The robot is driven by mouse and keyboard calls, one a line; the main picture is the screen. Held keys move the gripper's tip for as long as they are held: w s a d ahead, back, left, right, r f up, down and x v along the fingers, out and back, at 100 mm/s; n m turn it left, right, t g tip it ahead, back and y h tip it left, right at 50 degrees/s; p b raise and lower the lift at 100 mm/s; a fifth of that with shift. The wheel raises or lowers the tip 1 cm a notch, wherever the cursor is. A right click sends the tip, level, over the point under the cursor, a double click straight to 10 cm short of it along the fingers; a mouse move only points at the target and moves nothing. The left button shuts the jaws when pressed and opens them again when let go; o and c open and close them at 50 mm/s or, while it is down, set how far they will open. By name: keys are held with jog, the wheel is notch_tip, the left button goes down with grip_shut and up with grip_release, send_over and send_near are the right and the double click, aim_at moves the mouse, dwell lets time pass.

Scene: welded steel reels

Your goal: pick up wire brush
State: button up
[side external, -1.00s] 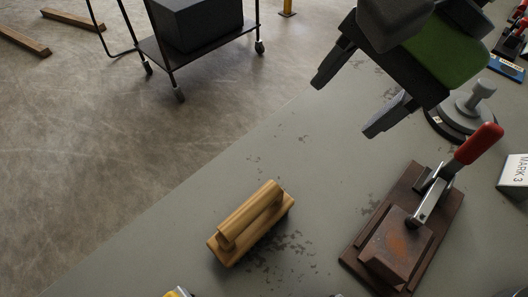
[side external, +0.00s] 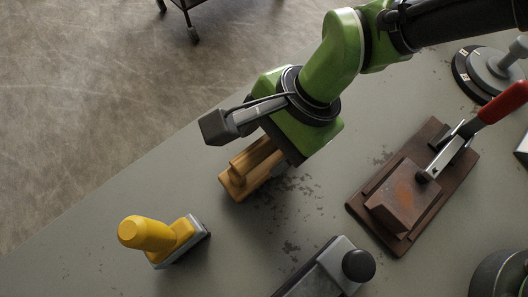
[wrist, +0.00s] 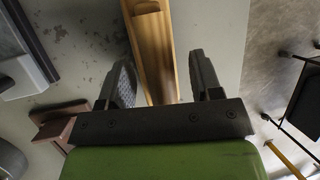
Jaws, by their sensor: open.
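The wire brush (side external: 236,184) has a pale wooden block with a raised wooden handle and lies on the grey bench. In the side view my gripper (side external: 272,152) is over its upper right end and hides part of it. In the wrist view the brush (wrist: 152,40) runs lengthwise between my two dark fingers (wrist: 160,64). The fingers are open, one on each side, with a gap on both sides of the wood. Its bristles are not visible, and I cannot tell how far down the fingers reach.
A rusty plate with a red-handled clamp (side external: 408,196) stands to the right. A yellow-handled tool (side external: 160,240) and a grey tool with a black knob (side external: 322,270) stand nearer the front. Round grey weights (side external: 490,72) are at the back right. The bench left of the brush is clear.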

jog(key=shift+s+a+f, duration=0.1)
jog(key=shift+a+f, duration=0.15)
jog(key=shift+f, duration=0.35)
grip_shut()
notch_tip(320, 180, up, 10)
jog(key=shift+r, duration=0.1)
